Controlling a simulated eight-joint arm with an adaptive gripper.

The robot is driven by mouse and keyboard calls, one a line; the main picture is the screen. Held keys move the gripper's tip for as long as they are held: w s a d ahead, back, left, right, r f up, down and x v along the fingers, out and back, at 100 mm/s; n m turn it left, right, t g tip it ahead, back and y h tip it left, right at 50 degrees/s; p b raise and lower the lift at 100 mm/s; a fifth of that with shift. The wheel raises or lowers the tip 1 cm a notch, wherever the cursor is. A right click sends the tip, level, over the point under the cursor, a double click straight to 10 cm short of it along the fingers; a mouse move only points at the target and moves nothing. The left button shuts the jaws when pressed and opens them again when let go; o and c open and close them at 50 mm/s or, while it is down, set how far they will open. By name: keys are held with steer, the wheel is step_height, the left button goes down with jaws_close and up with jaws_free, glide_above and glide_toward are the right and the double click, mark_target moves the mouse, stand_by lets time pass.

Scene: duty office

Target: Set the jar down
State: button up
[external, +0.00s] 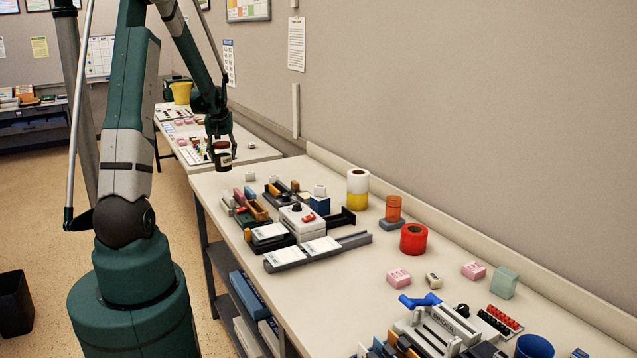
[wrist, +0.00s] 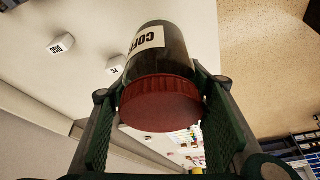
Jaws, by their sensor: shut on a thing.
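The jar (external: 222,156) is dark with a red-brown lid and a pale label. In the external view it hangs upright in my gripper (external: 220,140), by the far end of the near table. In the wrist view the jar (wrist: 163,55) shows its red-brown lid (wrist: 160,102) toward the camera and a label with the letters "COF". The green pads of my gripper (wrist: 160,110) stand on both sides of the jar, shut on it. Whether the jar's base touches the table is hidden.
The near table (external: 370,290) holds trays, a white and yellow roll (external: 357,188), a red roll (external: 413,239) and several small blocks. A second table (external: 255,152) with small items stands behind. Small white blocks (wrist: 62,44) lie near the jar. A bare strip runs along the near table's left edge.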

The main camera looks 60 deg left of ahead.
mark_target(209, 145)
steer(key=shift+f, duration=2.65)
steer(key=shift+f, duration=2.05)
steer(key=shift+f, duration=0.2)
steer(key=o, duration=1.1)
steer(key=shift+o, duration=0.2)
steer(key=shift+r, duration=0.25)
steer(key=shift+v, duration=5.9)
steer(key=shift+d, duration=0.1)
